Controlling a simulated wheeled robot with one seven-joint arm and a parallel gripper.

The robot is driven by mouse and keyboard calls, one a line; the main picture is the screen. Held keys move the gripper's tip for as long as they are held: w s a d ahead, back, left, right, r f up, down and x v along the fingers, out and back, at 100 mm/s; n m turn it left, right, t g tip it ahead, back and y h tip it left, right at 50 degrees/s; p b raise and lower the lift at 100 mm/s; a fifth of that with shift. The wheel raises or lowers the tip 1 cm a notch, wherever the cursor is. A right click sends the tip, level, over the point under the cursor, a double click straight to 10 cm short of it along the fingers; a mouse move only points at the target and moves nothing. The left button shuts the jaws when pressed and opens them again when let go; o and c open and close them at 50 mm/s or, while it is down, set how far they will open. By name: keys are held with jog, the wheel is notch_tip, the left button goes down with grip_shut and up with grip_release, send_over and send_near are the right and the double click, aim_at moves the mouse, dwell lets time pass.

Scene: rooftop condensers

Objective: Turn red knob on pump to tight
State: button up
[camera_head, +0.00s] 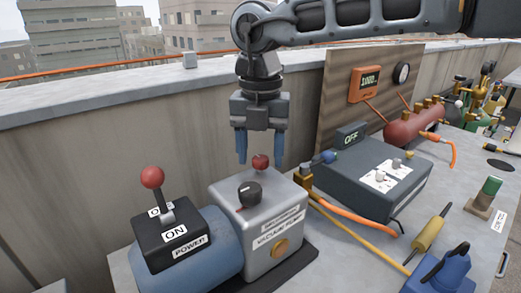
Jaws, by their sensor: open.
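The vacuum pump (262,232) stands on the bench, with a silver box and a blue cylinder (215,240) on its left. A small red knob (260,162) sits at the back of the box's top. A black dial (250,194) sits in front of it on the same top. My gripper (259,161) points down at the red knob with its blue fingers open. One finger is left of the knob and one right of it, with gaps on both sides. I cannot tell whether the fingers are level with the knob in depth.
A grey box (372,178) marked OFF, orange hoses and a brass fitting are to the right. A yellow tool (428,236) lies nearer. A wall runs behind.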

aim_at(261, 158)
jog(key=shift+r, duration=3.9)
